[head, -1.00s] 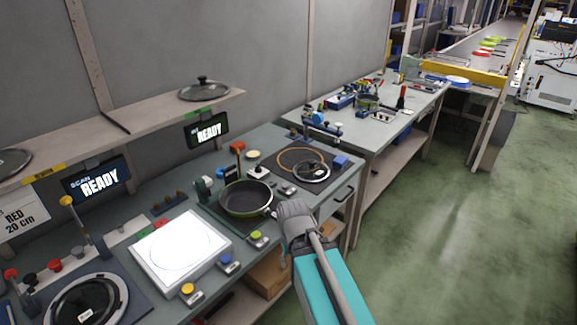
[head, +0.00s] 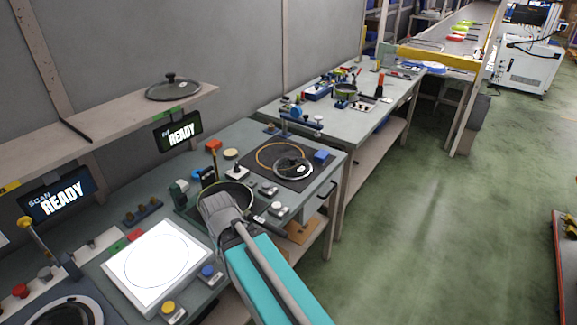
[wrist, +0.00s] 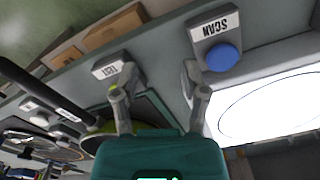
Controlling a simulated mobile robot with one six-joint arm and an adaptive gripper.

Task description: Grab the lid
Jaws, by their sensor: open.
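A glass lid (head: 173,89) with a dark knob rests on the wall shelf (head: 120,122) at the upper left of the head view. It is not seen in the wrist view. My gripper (wrist: 155,84) shows in the wrist view with its two fingers spread and nothing between them, above the workbench. In the head view my arm's grey wrist part covers some of the dark pan (head: 240,188), and the fingers cannot be made out there. In the wrist view the pan's black handle (wrist: 45,90) lies left of the fingers.
A lit white square plate (head: 157,262) and a blue button (head: 208,271) lie on the bench. A READY screen (head: 180,131) hangs under the shelf. A round ringed fixture (head: 292,167) is at the bench's far end. Green floor at right is open.

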